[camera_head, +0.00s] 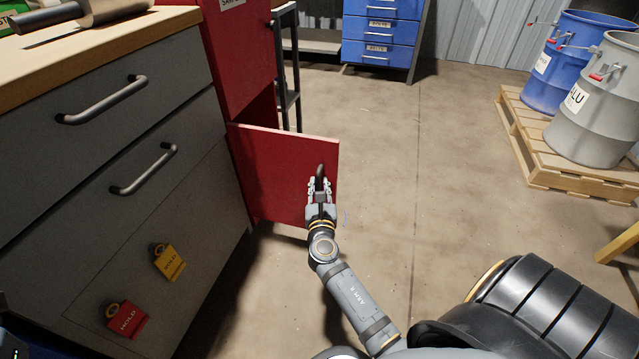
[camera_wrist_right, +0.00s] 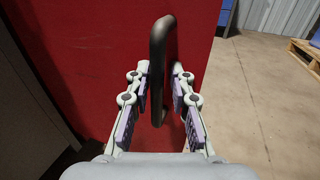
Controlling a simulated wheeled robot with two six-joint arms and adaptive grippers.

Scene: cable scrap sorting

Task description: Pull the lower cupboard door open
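The lower cupboard door (camera_head: 275,172) is a red panel. It stands swung out from the red cupboard (camera_head: 240,60), with a dark gap behind its top edge. Its dark bar handle (camera_head: 320,172) is near the door's free edge; the handle also shows in the right wrist view (camera_wrist_right: 158,60). My right gripper (camera_head: 320,186) is at the handle. In the right wrist view its two fingers (camera_wrist_right: 159,92) stand on either side of the bar, with a small gap visible on each side, so it looks open around the handle. My left gripper is not in view.
A grey drawer cabinet (camera_head: 110,150) with a wooden top stands at left, with red and yellow tags (camera_head: 168,262) on its front. Blue drawers (camera_head: 380,30) stand at the back. Drums (camera_head: 598,105) sit on a pallet (camera_head: 545,165) at right. The floor (camera_head: 430,170) between is clear.

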